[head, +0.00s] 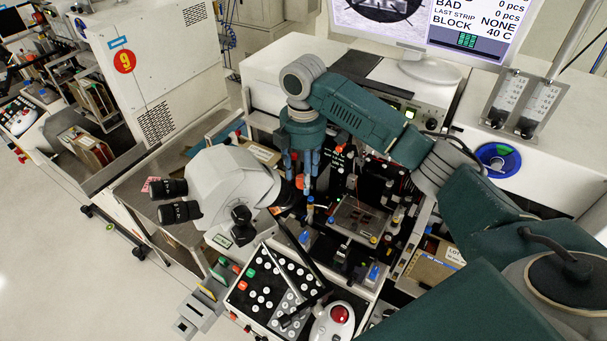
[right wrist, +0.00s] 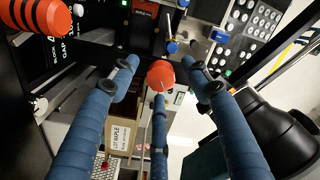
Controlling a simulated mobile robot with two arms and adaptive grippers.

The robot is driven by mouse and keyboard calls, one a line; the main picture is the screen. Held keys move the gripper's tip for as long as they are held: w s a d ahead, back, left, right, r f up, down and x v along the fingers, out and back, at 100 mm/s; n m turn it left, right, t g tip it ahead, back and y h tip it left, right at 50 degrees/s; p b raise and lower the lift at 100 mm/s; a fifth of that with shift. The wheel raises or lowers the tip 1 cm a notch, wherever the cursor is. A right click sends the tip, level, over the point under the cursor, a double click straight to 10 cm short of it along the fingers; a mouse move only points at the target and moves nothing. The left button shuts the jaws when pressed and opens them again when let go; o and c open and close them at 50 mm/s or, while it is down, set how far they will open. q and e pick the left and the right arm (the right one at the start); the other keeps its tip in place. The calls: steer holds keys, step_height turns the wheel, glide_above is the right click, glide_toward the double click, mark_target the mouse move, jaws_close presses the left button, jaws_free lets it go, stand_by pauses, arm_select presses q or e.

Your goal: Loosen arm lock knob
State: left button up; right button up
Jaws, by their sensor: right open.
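A round orange-red knob (right wrist: 160,74), which looks like the arm lock knob, is between the three blue fingers of my right gripper (right wrist: 163,80) in the right wrist view. The fingers are spread, with gaps at left and right; whether the lower finger touches the knob I cannot tell. In the head view my right gripper (head: 301,170) points down over the bonder, and an orange knob (head: 300,182) shows by its fingertips. The knob's shaft is hidden. My left gripper is not in view.
The white microscope (head: 230,185) with black eyepieces stands close left of the gripper. An orange knob with black bands (right wrist: 38,14) is at the upper left of the wrist view. A button panel (head: 270,290) lies in front, and the monitor (head: 430,20) is behind.

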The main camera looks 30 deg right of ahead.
step_height(320, 180, up, 12)
steer(key=shift+f, duration=0.15)
stand_by(0.5)
